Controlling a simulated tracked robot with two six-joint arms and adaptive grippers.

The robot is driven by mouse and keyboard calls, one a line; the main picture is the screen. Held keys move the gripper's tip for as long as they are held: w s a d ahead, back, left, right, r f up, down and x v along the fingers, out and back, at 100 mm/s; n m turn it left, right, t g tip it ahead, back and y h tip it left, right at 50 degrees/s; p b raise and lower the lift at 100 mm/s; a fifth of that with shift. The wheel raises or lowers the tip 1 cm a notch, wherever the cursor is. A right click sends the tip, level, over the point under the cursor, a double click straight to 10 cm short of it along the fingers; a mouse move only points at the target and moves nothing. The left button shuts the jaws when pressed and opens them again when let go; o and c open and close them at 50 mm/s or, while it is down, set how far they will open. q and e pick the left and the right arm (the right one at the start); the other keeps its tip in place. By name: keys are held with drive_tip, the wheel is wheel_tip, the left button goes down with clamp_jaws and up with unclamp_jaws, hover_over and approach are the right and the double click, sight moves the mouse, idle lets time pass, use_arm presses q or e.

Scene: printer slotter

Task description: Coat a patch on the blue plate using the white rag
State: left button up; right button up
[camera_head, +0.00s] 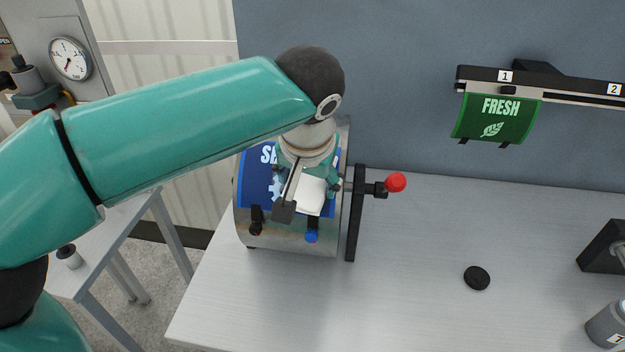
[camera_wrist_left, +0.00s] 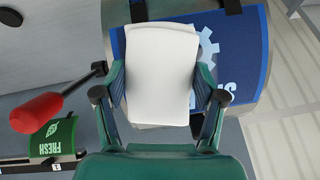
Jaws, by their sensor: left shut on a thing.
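The blue plate (camera_head: 256,178) is wrapped on a metal drum (camera_head: 285,238) and carries white lettering and a gear mark; it also shows in the left wrist view (camera_wrist_left: 238,62). My left gripper (camera_head: 307,182) is at the drum, shut on the white rag (camera_head: 308,194). In the left wrist view the rag (camera_wrist_left: 160,72) lies between the two fingers (camera_wrist_left: 158,98), over part of the blue plate. Whether the rag touches the plate is hard to tell. The right gripper is not in view.
A crank with a red knob (camera_head: 395,182) stands at the drum's right side. A green FRESH plate (camera_head: 495,117) hangs from a numbered rail on the wall. A black disc (camera_head: 477,278) lies on the table (camera_head: 420,240), with a grey can (camera_head: 606,327) at the right edge.

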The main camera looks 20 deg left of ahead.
sight(254, 181)
use_arm(q)
drive_tip(key=shift+s+a+b, duration=0.15)
drive_tip(key=shift+s+a, duration=0.2)
drive_tip(key=shift+a, duration=1.15)
drive_tip(key=shift+s+a+b, duration=0.2)
drive_tip(key=shift+s+a, duration=0.2)
drive_tip(key=shift+a, duration=1.1)
drive_tip(key=shift+s+a+b, duration=0.15)
drive_tip(key=shift+s+a, duration=0.2)
drive_tip(key=shift+a, duration=1.15)
drive_tip(key=shift+r, duration=0.1)
drive_tip(key=shift+s+d+r, duration=0.1)
drive_tip(key=shift+s+r, duration=0.05)
drive_tip(key=shift+s, duration=0.05)
drive_tip(key=shift+s+d+r+p, duration=0.25)
drive_tip(key=shift+s+r+p, duration=0.3)
drive_tip(key=shift+s+r, duration=0.4)
drive_tip(key=shift+s+d+r+p, duration=0.2)
drive_tip(key=shift+s+r+p, duration=0.3)
drive_tip(key=shift+s+r, duration=0.4)
drive_tip(key=shift+s+f, duration=0.1)
